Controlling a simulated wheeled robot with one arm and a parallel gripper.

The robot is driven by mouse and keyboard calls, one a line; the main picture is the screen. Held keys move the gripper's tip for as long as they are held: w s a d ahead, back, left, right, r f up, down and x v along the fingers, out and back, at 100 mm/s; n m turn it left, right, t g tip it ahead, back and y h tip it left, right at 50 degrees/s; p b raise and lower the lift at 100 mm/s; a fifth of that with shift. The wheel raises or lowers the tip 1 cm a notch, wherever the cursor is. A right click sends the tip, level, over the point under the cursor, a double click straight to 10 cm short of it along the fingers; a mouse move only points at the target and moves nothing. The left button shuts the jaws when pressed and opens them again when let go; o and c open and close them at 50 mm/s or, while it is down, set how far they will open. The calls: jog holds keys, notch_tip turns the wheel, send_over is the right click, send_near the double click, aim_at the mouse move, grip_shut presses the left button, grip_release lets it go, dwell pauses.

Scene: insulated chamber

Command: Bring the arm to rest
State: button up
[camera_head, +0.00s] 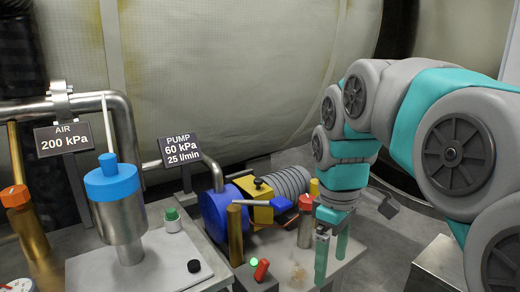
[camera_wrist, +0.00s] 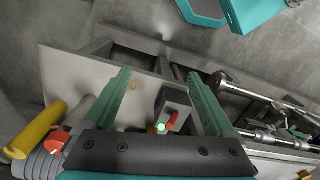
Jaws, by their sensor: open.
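My arm comes in from the right in the head view and bends down to my gripper (camera_head: 331,252), which points downward at the right part of the bench. Its two green fingers are apart with nothing between them in the head view. In the wrist view my gripper (camera_wrist: 158,98) is also open. A grey switch box (camera_wrist: 174,108) with a green light and a red lever shows between the fingers there, apart from them. In the head view the red lever (camera_head: 262,269) is left of the fingers.
A red-topped cylinder (camera_head: 305,222) stands close behind my fingers. A brass post (camera_head: 235,235), a blue pump (camera_head: 215,212) and a yellow valve block (camera_head: 256,203) stand left of it. A blue-capped steel vessel (camera_head: 120,215) stands further left. Grey floor (camera_head: 390,245) is open to the right.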

jog(key=s+d+f+m, duration=0.1)
jog(key=s+f+m, duration=0.4)
jog(key=s, duration=0.5)
jog(key=s+d+f+m+g, duration=0.1)
jog(key=s+f+m, duration=0.3)
jog(key=s+f, duration=0.5)
jog(key=shift+s+f+m, duration=0.35)
jog(key=shift+s+m, duration=0.05)
jog(key=shift+s, duration=0.3)
dwell(1.2)
